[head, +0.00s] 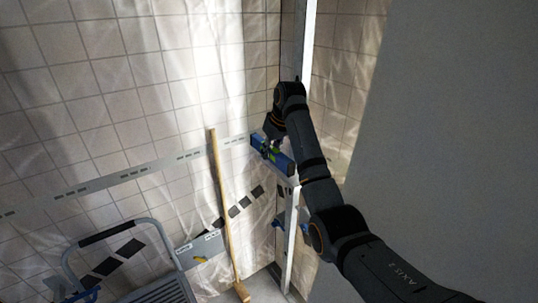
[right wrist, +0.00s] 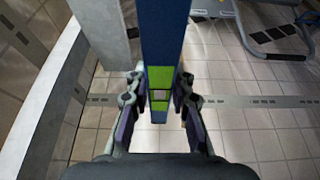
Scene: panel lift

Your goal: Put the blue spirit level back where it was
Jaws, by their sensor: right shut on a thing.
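The blue spirit level (head: 284,162) is a blue bar with a green middle, in the middle of the head view, in front of the tiled wall and beside an upright metal post (head: 290,240). My right gripper (head: 270,146) is shut on it near its green middle. In the right wrist view the level (right wrist: 165,35) runs up the picture between the two fingers of my right gripper (right wrist: 158,97), one on each side of the green part. Whether the level touches the post or anything beneath it, I cannot tell. My left gripper is not in view.
A long wooden pole (head: 222,195) leans at the wall, left of the level. A step stool (head: 160,290) stands at the lower left. A large plain grey surface (head: 450,120) fills the right side.

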